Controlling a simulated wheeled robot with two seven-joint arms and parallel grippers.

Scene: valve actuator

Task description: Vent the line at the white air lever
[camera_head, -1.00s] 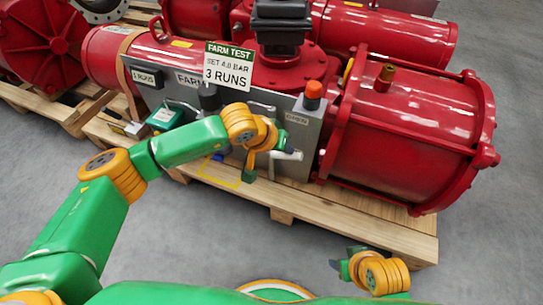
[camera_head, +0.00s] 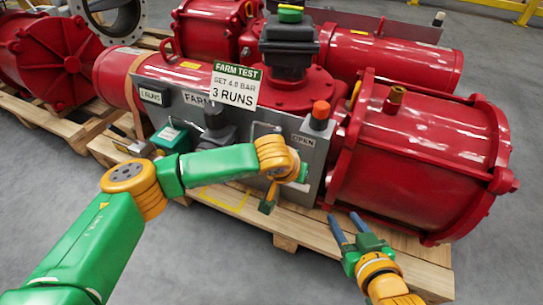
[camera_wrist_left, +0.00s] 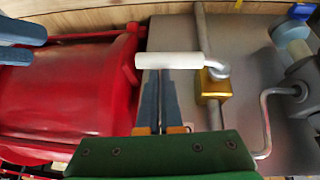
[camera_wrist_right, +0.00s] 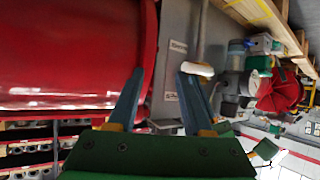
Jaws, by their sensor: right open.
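The white air lever (camera_wrist_left: 168,60) lies across the left wrist view on a pipe fitting with a brass block (camera_wrist_left: 212,84). It also shows in the right wrist view (camera_wrist_right: 197,69). My left gripper (camera_wrist_left: 159,78) has its fingers together just below the lever, with nothing seen between them; I cannot tell if they touch it. In the head view my left gripper (camera_head: 268,198) is in front of the grey panel, its fingers mostly hidden. My right gripper (camera_head: 347,222) is open and empty by the panel's lower right. Its fingers show in the right wrist view (camera_wrist_right: 160,82), right fingertip near the lever.
The grey panel (camera_head: 258,133) carries an orange-topped knob (camera_head: 321,112) and a FARM TEST sign (camera_head: 235,86). The large red cylinder (camera_head: 425,145) stands right of it. All rest on a wooden pallet (camera_head: 428,262). Bare grey floor (camera_head: 220,260) lies in front.

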